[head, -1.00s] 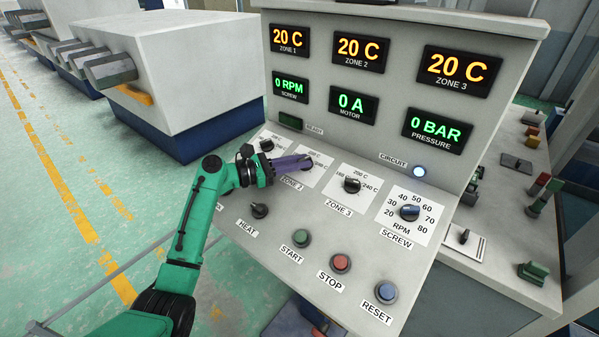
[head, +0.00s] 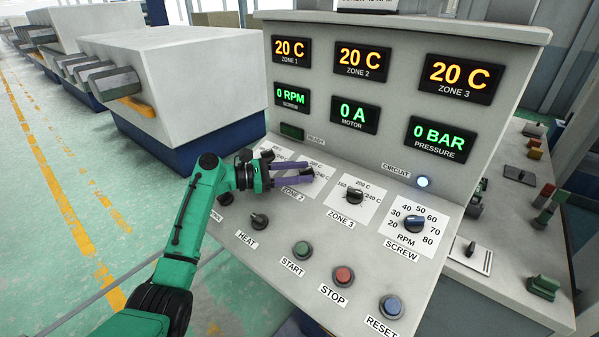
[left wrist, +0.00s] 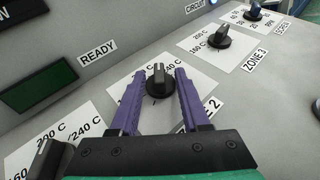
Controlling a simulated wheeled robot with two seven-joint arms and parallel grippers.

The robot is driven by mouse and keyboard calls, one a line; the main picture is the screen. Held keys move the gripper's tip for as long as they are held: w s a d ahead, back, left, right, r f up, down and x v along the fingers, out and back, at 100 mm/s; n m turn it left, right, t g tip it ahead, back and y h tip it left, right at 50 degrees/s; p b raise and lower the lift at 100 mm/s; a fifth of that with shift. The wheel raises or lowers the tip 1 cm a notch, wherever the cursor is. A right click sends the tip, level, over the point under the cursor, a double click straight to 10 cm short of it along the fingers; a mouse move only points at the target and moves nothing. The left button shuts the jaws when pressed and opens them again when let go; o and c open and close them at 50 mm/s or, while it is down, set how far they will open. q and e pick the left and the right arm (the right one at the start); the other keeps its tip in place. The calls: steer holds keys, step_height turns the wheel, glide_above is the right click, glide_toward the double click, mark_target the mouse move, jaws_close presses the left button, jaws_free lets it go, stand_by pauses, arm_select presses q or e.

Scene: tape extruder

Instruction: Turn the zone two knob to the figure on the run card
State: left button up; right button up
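The zone two knob (left wrist: 157,80) is black on a white scale card. In the left wrist view it stands between the fingertips of my left gripper (left wrist: 158,88), with a gap on both sides. The purple fingers are open and partly cover the scale figures and the ZONE 2 label. In the head view my left gripper (head: 303,168) reaches over the zone two card (head: 292,190) from the left, and the knob is mostly hidden. The zone two display (head: 361,60) reads 20 C. A card at the top edge is cut off. My right gripper is out of view.
The zone three knob (head: 354,196) and screw knob (head: 414,223) stand to the right. The heat knob (head: 259,221) and the start (head: 302,249), stop (head: 343,275) and reset (head: 390,306) buttons are nearer. The zone one knob (left wrist: 45,160) is close beside the gripper.

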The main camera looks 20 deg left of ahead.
arm_select(q)
steer(key=b+v, duration=0.3)
steer(key=v, duration=1.1)
steer(key=shift+s+a, duration=0.2)
steer(key=shift+a, duration=0.05)
steer(key=shift+r, duration=0.1)
